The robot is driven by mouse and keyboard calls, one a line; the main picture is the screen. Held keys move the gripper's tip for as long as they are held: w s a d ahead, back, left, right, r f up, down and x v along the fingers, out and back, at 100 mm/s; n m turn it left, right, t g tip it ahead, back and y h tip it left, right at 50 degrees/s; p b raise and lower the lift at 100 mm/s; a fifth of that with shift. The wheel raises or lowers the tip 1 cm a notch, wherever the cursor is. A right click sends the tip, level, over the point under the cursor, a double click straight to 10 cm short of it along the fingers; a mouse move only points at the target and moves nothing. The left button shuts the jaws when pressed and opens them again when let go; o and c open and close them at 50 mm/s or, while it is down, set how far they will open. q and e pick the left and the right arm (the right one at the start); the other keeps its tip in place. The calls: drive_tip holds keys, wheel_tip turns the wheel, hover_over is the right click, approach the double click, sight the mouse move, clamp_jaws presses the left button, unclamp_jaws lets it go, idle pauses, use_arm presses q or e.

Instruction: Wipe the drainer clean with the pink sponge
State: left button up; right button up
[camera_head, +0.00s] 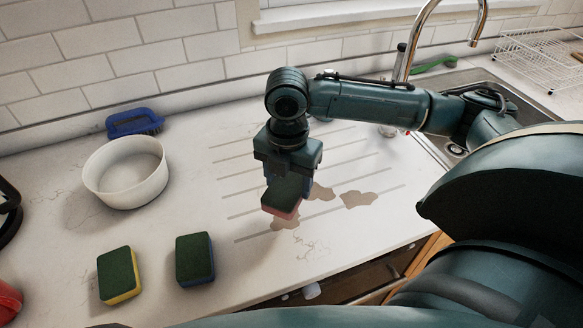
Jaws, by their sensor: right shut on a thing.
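My right gripper (287,181) is over the drainer, pointing down, shut on the pink sponge (283,208). The sponge has a dark green top and a pink lower layer. The drainer (232,190) is a set of grooves in the pale countertop left of the sink. Brown stains (359,199) lie on it, beside and behind the sponge. The sponge is close above or on the drainer; I cannot tell if it touches. My left gripper is not in view.
A green-and-yellow sponge (119,274) and a green-and-blue sponge (195,259) stand at the front left. A white bowl (126,173) and a blue brush (134,122) are behind them. The faucet (402,62), sink (433,148) and wire rack (540,58) are at right.

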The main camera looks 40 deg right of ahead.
drive_tip(key=shift+s+f, duration=0.1)
drive_tip(key=shift+f, duration=0.25)
wheel_tip(320, 180, down, 4)
drive_tip(key=b, duration=0.4)
drive_tip(key=shift+f+b, duration=0.5)
drive_tip(key=shift+b, duration=0.35)
drive_tip(key=shift+f, duration=0.1)
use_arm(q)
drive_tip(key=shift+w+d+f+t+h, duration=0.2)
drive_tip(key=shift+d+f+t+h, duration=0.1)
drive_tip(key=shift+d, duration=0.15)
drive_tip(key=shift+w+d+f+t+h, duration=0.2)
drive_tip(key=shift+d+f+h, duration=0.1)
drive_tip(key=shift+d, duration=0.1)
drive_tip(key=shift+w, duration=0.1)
use_arm(e)
drive_tip(key=shift+f, duration=0.6)
drive_tip(key=shift+r, duration=0.1)
